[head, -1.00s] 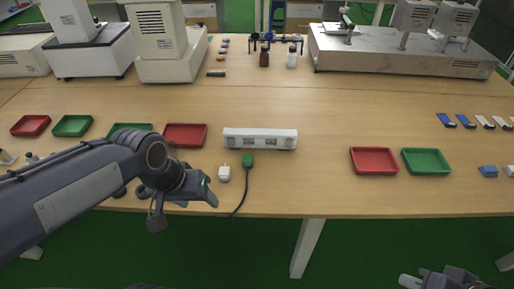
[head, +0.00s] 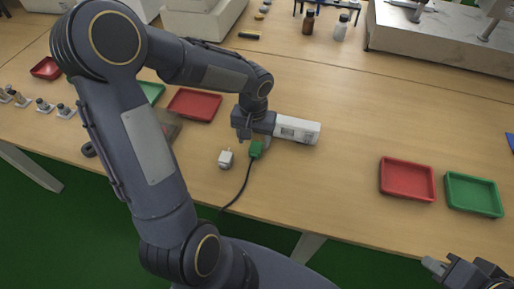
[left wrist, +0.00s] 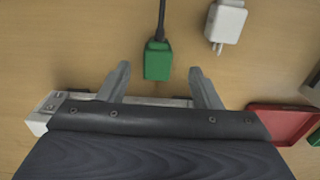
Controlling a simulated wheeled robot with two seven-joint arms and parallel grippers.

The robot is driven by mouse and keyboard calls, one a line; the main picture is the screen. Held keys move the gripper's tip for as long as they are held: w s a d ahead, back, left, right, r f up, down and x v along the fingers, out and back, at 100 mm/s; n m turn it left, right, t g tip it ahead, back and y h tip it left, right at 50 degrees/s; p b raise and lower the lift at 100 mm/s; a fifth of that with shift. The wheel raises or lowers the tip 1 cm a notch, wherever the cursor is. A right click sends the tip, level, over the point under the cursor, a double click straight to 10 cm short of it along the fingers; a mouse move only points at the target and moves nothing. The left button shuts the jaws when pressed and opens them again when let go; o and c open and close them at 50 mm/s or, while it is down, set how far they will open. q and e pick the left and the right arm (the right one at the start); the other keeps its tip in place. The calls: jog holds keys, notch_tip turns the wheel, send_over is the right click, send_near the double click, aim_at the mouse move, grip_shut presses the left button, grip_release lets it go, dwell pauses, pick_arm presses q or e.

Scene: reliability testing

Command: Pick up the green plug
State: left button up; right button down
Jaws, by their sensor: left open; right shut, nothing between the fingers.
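The green plug (head: 256,149) with its black cable lies on the table just in front of the white power strip (head: 298,130). In the left wrist view the plug (left wrist: 158,60) lies ahead of the fingertips, roughly midway between the two fingers. My left gripper (head: 250,138) is open and empty above the power strip's left part, close to the plug; its fingers (left wrist: 157,72) are apart. The power strip (left wrist: 38,118) is mostly hidden under the gripper in the left wrist view. My right gripper (head: 432,265) is shut and empty at the lower right, off the table's front edge.
A white plug-like adapter (head: 226,158) lies just left of the green plug. Red (head: 194,105) and green trays stand to the left; a red tray (head: 407,180) and a green tray (head: 473,194) stand to the right. Bottles and machines stand at the back.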

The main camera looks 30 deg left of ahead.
aim_at(256, 147)
pick_arm(q)
jog(key=f, duration=0.4)
jog(key=shift+w+f, duration=0.35)
jog(key=c, duration=1.1)
jog(key=shift+c, duration=0.2)
jog(key=shift+r, duration=0.15)
jog(key=shift+r, duration=0.6)
jog(key=s+d+r, duration=0.3)
jog(key=s+r, duration=0.8)
jog(key=s, duration=0.2)
jog(key=shift+s+d+r, duration=0.2)
jog(key=shift+s+r, duration=0.1)
jog(key=shift+s, duration=0.05)
